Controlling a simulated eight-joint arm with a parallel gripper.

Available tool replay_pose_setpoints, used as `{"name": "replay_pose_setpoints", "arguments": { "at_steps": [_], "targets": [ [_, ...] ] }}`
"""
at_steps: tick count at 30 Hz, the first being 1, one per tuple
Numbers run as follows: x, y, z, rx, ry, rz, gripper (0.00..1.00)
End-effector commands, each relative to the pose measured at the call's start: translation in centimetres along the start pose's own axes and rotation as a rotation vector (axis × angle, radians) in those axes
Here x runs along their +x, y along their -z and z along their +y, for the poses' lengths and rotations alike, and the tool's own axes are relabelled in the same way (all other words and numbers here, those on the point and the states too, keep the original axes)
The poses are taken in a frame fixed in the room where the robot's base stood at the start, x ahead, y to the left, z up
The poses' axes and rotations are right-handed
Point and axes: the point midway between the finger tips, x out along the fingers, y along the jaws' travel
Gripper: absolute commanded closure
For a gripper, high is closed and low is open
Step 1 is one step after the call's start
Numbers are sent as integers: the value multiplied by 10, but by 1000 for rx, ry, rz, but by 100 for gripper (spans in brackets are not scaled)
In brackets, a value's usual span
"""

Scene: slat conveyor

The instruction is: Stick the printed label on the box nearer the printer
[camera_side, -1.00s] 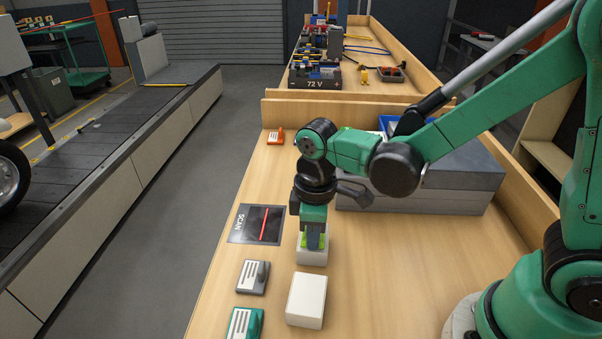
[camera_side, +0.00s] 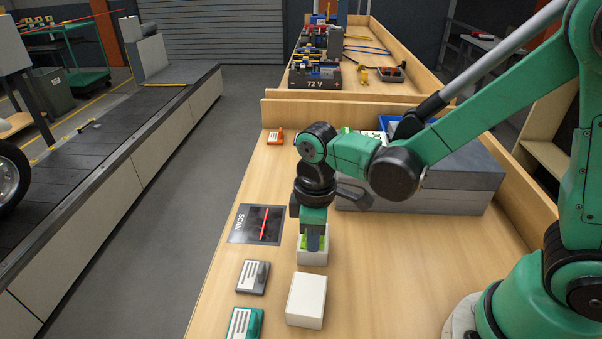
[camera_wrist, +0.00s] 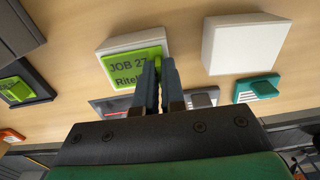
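Two white boxes stand on the wooden bench. The farther box (camera_side: 313,258) is under my gripper (camera_side: 315,247); the nearer box (camera_side: 306,300) stands apart with a bare top. In the wrist view a green label (camera_wrist: 128,69) reading "JOB 27" lies on or just above the top of that farther box (camera_wrist: 122,43); I cannot tell if it fully touches. My gripper (camera_wrist: 160,68) has its fingers close together on the label's right edge. A dark device (camera_wrist: 36,92) with a green patch, apparently the printer, is at the left of the wrist view; the arm mostly hides it in the side view.
A black SCAN pad (camera_side: 257,224) with a red line lies left of the farther box. Grey (camera_side: 253,276), teal (camera_side: 244,323) and orange (camera_side: 275,137) items stand along the bench's left edge. A large grey block (camera_side: 465,182) is behind at right.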

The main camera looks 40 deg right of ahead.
Motion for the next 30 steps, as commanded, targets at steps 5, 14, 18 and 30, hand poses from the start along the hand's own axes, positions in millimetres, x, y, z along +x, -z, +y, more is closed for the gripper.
{"name": "replay_pose_setpoints", "arguments": {
  "at_steps": [5,14,18,30],
  "targets": [
    [0,0,0,0,0,0,100],
    [0,0,0,0,0,0,72],
    [0,0,0,0,0,0,58],
    [0,0,0,0,0,0,32]
  ]
}}
